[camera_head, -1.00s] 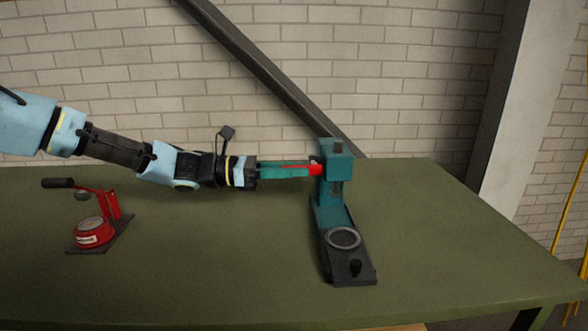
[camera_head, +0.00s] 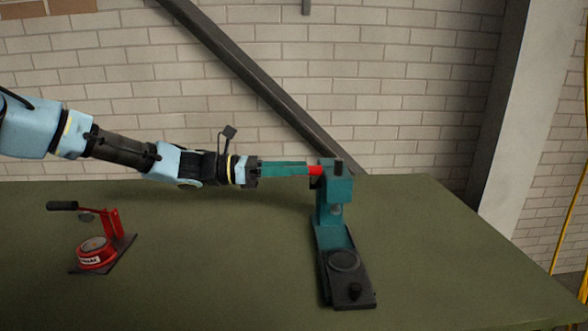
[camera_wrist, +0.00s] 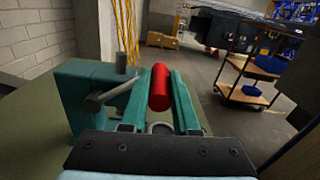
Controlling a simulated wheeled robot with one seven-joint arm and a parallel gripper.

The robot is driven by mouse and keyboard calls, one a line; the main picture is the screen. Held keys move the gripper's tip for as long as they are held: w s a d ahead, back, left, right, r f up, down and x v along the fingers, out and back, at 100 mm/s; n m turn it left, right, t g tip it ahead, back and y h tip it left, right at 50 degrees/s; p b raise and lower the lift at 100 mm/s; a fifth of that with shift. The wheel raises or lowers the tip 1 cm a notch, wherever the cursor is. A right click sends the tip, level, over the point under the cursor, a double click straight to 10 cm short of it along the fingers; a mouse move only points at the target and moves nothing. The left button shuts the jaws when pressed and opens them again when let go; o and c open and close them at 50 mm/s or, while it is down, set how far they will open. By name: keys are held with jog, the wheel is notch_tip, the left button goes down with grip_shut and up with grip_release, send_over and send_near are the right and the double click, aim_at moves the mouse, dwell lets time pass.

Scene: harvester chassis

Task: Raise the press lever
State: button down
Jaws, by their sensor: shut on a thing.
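The teal press (camera_head: 332,190) stands on the bench, its dark base pointing toward the viewer. Its lever (camera_wrist: 117,90) shows in the wrist view as a grey rod running from the teal body to a red handle (camera_wrist: 160,88). The red handle also shows in the head view (camera_head: 316,170), just left of the press top. My gripper (camera_head: 308,168) reaches in level from the left, its long teal fingers shut around the red handle. In the wrist view, one finger lies on each side of the handle. Part of the lever is hidden in the head view.
The bench between the two presses is clear. A brick wall (camera_head: 400,110) rises behind. A shelf cart (camera_wrist: 248,85) stands beyond in the wrist view.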

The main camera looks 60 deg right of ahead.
jog(key=shift+w+d+f, duration=0.1)
jog(key=shift+w+f, duration=0.1)
jog(key=c, duration=1)
grip_release()
jog(key=o, duration=0.3)
jog(key=shift+b+v, duration=1.85)
jog(key=shift+v, duration=3.5)
